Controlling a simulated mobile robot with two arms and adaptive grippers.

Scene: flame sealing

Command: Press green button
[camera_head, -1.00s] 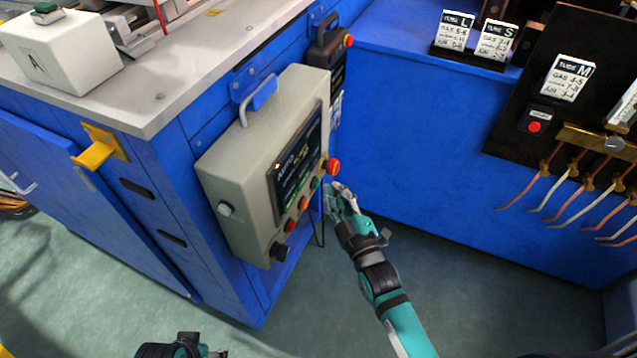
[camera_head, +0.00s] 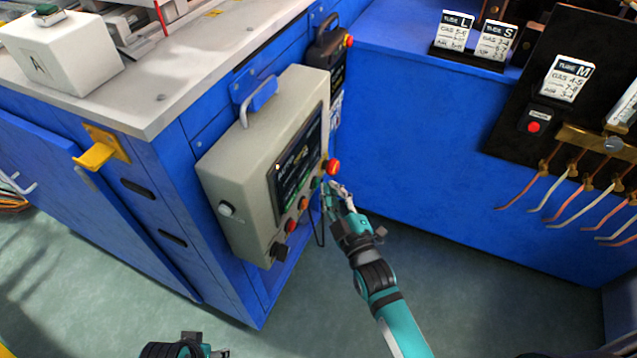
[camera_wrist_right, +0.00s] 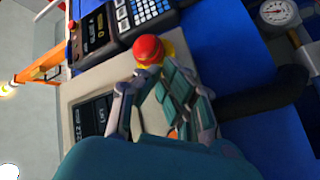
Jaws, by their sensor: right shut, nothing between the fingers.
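The grey control box (camera_head: 237,172) hangs on the side of the blue bench, with a screen and a row of buttons along its edge. The small green button (camera_head: 315,184) sits in that row, just below the red mushroom button (camera_head: 333,167). My right gripper (camera_head: 328,187) is shut and empty, its fingertips right beside the green button; I cannot tell whether they touch it. In the right wrist view my right gripper (camera_wrist_right: 143,90) is over the box's button edge, next to the red mushroom button (camera_wrist_right: 148,50), and the green button is hidden. My left gripper (camera_head: 187,347) shows only partly at the bottom edge.
Orange and red buttons and a black knob (camera_head: 278,250) line the box below the green button. A white box with another green button (camera_head: 46,9) stands on the bench top. A dark panel with copper tubes (camera_head: 570,190) is at right. Floor right of my arm is clear.

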